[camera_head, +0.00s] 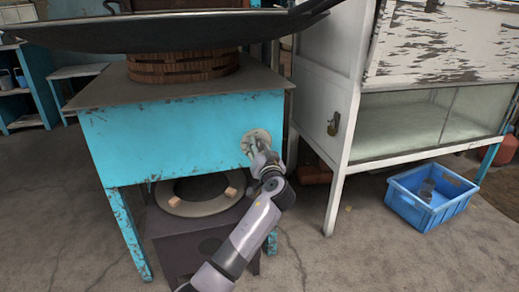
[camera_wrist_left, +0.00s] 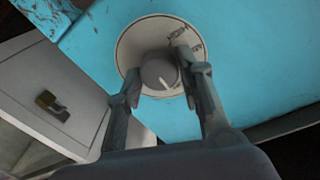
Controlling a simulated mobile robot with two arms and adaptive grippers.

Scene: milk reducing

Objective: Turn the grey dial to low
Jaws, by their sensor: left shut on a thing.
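The grey dial (camera_wrist_left: 160,73) sits on a round pale plate (camera_wrist_left: 133,43) on the turquoise front panel. In the left wrist view a white line on the dial points down and slightly right. Dark lettering shows on the upper right of the plate; one word looks like HIGH, and the rest is partly hidden by a finger. My left gripper (camera_wrist_left: 161,76) has one finger on each side of the dial and is shut on it. In the head view my left gripper (camera_head: 258,150) is at the plate (camera_head: 250,136) and mostly covers the dial. My right gripper is not in view.
The dial is on a turquoise stove stand (camera_head: 160,140) with a wide dark pan (camera_head: 170,32) above it. A white cabinet with a padlock (camera_head: 333,124) stands close on the right. A blue crate (camera_head: 408,207) is on the floor. Open floor lies in front.

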